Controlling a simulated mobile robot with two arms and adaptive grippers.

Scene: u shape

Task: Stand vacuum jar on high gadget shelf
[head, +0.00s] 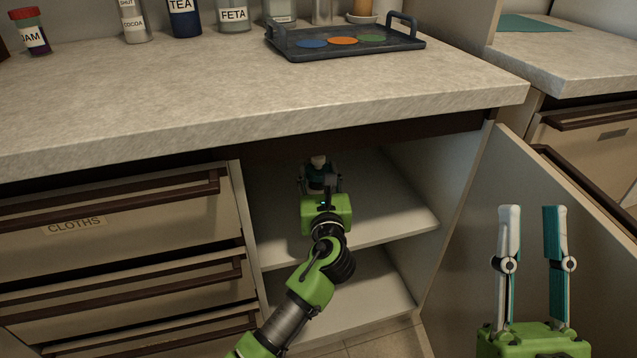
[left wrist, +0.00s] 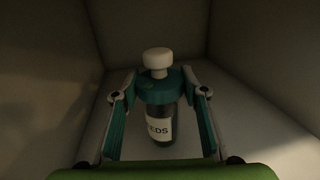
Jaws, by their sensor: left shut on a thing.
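A dark jar with a white knob, a teal collar and a label ending in "EDS" (left wrist: 160,122) stands upright in the left wrist view. My left gripper (left wrist: 160,105) has its fingers on both sides of the jar, shut on it. I cannot tell whether the jar's base touches the shelf. My right gripper (head: 535,210) is open and empty, pointing up at the right.
The cabinet door (head: 470,270) stands open at the right. A lower shelf (head: 375,295) is bare where visible. Drawers (head: 110,225) flank the left. The counter (head: 250,100) overhangs above, with a tray (head: 345,48) and several jars at the back.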

